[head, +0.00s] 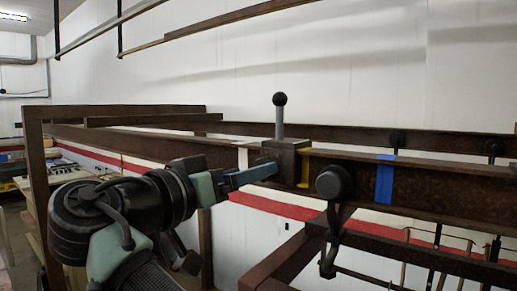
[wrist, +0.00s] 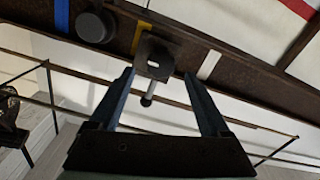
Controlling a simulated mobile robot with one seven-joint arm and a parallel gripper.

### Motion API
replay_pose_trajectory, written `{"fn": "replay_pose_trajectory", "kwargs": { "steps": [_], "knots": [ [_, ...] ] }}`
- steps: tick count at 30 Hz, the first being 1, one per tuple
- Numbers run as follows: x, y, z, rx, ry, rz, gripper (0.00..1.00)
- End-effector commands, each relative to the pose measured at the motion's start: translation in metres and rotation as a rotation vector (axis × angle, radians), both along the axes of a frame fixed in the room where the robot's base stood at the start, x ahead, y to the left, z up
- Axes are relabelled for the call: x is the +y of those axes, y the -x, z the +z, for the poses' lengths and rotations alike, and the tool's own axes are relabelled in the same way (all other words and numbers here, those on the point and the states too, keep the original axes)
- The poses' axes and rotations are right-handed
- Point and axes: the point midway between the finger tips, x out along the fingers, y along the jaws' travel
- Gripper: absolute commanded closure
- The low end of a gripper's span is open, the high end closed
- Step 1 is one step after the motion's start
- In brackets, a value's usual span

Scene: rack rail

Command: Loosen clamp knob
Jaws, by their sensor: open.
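A grey-brown clamp block (head: 286,158) sits on the brown rail beside a yellow stripe. A grey rod with a black ball end (head: 280,100) stands upright from it. I cannot clearly make out a separate clamp knob on the face. My gripper (head: 268,171) is open at the block's near left side. Its blue fingers (wrist: 159,78) lie either side of the block in the wrist view; contact cannot be told.
A large black round piece with a hook (head: 333,182) hangs on the rail to the right of the block; it also shows in the wrist view (wrist: 95,26). A blue band (head: 385,178) marks the rail further right. A white stripe (head: 242,158) is left of the block.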

Motion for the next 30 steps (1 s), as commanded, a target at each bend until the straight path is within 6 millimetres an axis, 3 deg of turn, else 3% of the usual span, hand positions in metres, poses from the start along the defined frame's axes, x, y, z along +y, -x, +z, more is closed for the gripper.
{"fn": "replay_pose_trajectory", "kwargs": {
  "steps": [9, 20, 30],
  "knots": [
    [-0.021, -0.028, 0.001, 0.001, -0.001, 0.0, 0.19],
    [-0.022, -0.031, -0.001, 0.0, 0.0, 0.002, 0.21],
    [-0.022, -0.03, -0.001, 0.0, 0.0, 0.002, 0.82]
  ]
}}
